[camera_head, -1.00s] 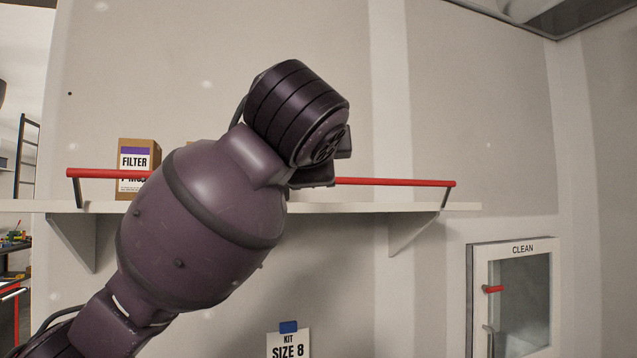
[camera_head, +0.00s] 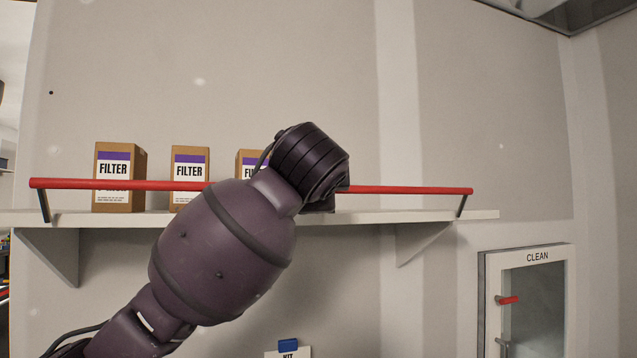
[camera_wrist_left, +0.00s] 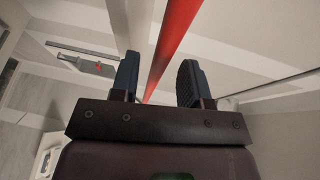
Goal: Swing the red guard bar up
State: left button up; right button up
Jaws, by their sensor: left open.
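The red guard bar (camera_head: 405,190) runs level along the front of the wall shelf, held by a short dark bracket at each end. My left arm crosses in front of its middle and hides part of it. The left gripper's fingers are hidden behind my wrist in the head view. In the left wrist view the left gripper (camera_wrist_left: 160,80) is open, and the red bar (camera_wrist_left: 172,45) shows between its two fingers, running lengthwise away from the palm. I cannot tell how deep the bar sits or whether a finger touches it. My right gripper is not in view.
Filter boxes stand on the shelf (camera_head: 400,216) behind the bar: one at left (camera_head: 119,185), one beside it (camera_head: 190,160), and one partly hidden by my arm (camera_head: 250,160). A cabinet marked CLEAN (camera_head: 540,258) is at lower right. The wall above is clear.

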pick_arm(q)
jog(key=shift+w+d+f, duration=0.1)
jog(key=shift+w, duration=1.15)
grip_shut()
